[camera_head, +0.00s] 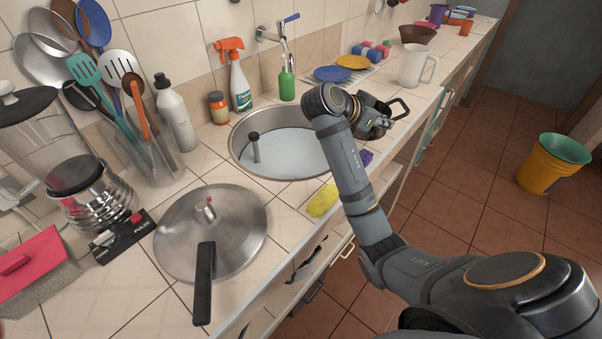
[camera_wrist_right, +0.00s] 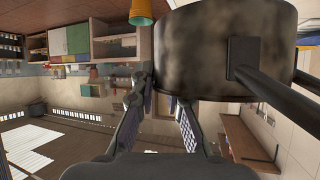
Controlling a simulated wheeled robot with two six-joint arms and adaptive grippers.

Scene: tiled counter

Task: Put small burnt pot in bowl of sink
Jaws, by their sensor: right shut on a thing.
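The small burnt pot (camera_wrist_right: 225,55) has a dark, stained metal wall and a dark handle in the right wrist view. My right gripper (camera_wrist_right: 160,98) is shut on the pot's wall. In the head view the pot (camera_head: 376,131) is partly hidden behind my right wrist and gripper (camera_head: 364,108), at the right of the sink near the counter's front edge. The round steel sink (camera_head: 285,160) is left of my right arm, with a dark upright plug-like piece in its bowl. My arm covers the right part of its rim. My left gripper is not in view.
A pan lid (camera_head: 225,220) lies in front of the sink, with a yellow sponge (camera_head: 323,200) near the counter edge. A white pitcher (camera_head: 415,66) stands beyond the pot.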

